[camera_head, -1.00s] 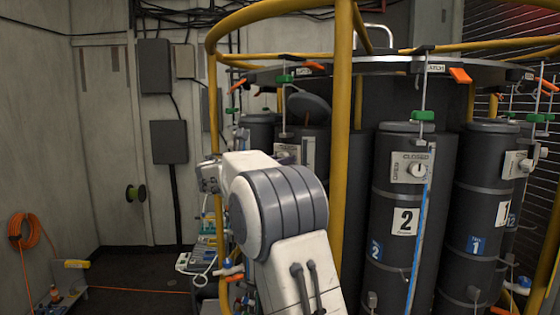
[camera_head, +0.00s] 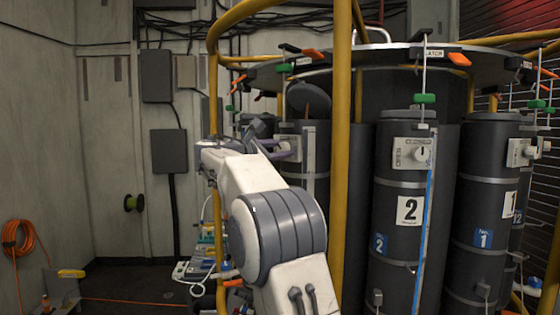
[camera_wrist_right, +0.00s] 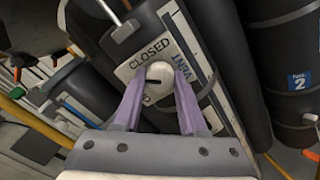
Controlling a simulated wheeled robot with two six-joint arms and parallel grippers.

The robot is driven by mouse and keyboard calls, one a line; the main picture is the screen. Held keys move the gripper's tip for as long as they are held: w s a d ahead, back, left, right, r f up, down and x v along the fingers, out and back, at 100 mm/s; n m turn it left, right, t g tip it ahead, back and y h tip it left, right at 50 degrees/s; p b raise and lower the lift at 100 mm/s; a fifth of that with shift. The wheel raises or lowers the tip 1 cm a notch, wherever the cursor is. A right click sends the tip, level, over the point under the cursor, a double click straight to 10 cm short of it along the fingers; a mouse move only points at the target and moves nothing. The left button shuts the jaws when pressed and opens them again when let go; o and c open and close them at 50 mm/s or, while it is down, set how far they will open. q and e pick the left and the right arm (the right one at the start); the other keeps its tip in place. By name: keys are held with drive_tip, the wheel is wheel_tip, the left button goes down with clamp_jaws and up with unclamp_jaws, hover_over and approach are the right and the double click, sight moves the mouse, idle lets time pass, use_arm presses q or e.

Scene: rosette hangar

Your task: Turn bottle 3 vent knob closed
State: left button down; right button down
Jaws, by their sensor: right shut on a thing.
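The vent knob (camera_wrist_right: 160,74) is round and white with a dark mark, on a pale plate (camera_wrist_right: 148,52) reading CLOSED and VENT. The plate is on a dark grey bottle (camera_wrist_right: 110,28); its number is not visible. My right gripper (camera_wrist_right: 160,90) is shut on the knob, one purple finger on each side. The knob's dark mark lies towards the left in the wrist view. In the head view my right gripper (camera_head: 284,151) reaches the front of the bottle (camera_head: 318,180) behind the yellow post, and the knob is mostly hidden. My left gripper is not in view.
Bottle 2 (camera_head: 395,250) and bottle 1 (camera_head: 478,270) stand to the right with their own knobs. A yellow post (camera_head: 342,200) of the rack stands close to the right of my arm. Dark pipes and an orange hose (camera_head: 17,236) are on the left.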

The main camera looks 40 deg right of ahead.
drive_tip(key=m+b, duration=0.3)
drive_tip(key=m, duration=0.2)
drive_tip(key=shift+f+m, duration=0.15)
drive_tip(key=shift+m, duration=0.15)
drive_tip(key=shift+m+b, duration=1.05)
drive_tip(key=shift+m, duration=1.05)
drive_tip(key=shift+c, duration=2.2)
unclamp_jaws()
drive_tip(key=shift+r, duration=0.2)
drive_tip(key=b+v, duration=0.3)
drive_tip(key=v, duration=0.7)
drive_tip(key=shift+a, duration=0.3)
drive_tip(key=shift+w, duration=0.1)
